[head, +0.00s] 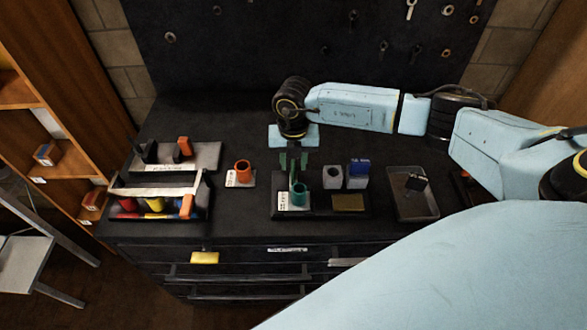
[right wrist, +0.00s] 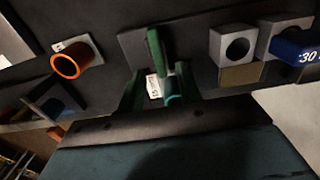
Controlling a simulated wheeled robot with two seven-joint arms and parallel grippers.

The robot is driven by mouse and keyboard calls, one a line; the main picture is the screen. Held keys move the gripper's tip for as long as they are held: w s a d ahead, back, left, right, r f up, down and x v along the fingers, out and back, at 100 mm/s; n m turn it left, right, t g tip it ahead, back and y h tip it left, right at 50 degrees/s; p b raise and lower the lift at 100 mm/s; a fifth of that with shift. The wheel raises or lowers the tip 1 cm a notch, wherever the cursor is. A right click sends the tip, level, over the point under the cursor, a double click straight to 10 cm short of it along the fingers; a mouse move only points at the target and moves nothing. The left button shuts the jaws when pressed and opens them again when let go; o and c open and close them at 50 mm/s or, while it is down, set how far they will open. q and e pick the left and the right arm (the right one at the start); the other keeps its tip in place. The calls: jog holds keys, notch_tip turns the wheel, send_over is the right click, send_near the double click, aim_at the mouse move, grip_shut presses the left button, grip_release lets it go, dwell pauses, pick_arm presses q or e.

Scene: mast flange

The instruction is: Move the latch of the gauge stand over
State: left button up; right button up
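My right gripper (head: 293,164) points down over the dark base (head: 322,211), which I take for the gauge stand. Its two dark green fingers are apart, with nothing clearly held, and also show in the right wrist view (right wrist: 160,95). A brighter green upright piece (right wrist: 157,45), perhaps the latch, stands just beyond the gap between the fingers. A teal cylinder (head: 299,196) stands on the base by a white label (head: 290,207), below the fingers. A grey block with a round hole (head: 332,178) and a blue-topped block (head: 357,174) stand to the right. My left gripper is out of view.
An orange ring piece (head: 242,169) stands left of the base. A caddy (head: 155,191) with coloured handles is at the far left. A grey tray (head: 413,206) is at the right. The back of the dark bench is mostly clear.

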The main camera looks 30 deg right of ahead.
aim_at(294, 172)
jog(key=shift+f, duration=2.05)
jog(key=shift+c, duration=0.4)
grip_shut()
